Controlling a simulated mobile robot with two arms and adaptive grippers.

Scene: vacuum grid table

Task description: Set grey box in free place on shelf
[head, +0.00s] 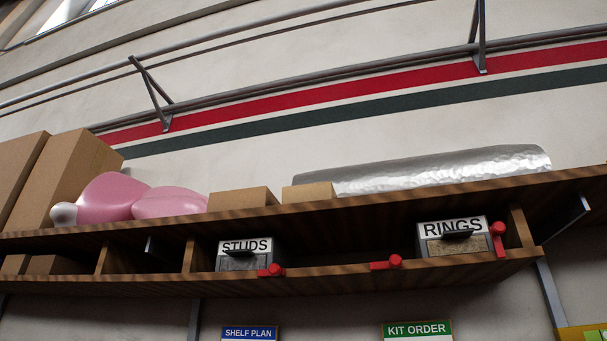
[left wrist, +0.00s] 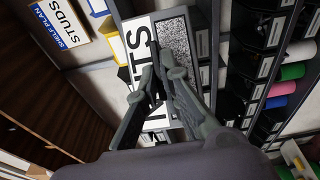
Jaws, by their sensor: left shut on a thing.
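My left gripper (left wrist: 166,74) is shut on a grey box (left wrist: 180,42) in the left wrist view. The box has a speckled grey face and a white label whose readable letters are "TS"; the fingers hide part of the label. The wooden shelf (head: 340,274) crosses the head view. On its lower level stand a box marked STUDS (head: 246,254) and a box marked RINGS (head: 453,238). Neither gripper shows in the head view, and my right gripper is in no view.
Wooden dividers (head: 190,255) split the lower level. Red clips (head: 386,263) sit along its front edge. A pink object (head: 125,200), cartons (head: 62,172) and a silver roll (head: 430,173) lie on top.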

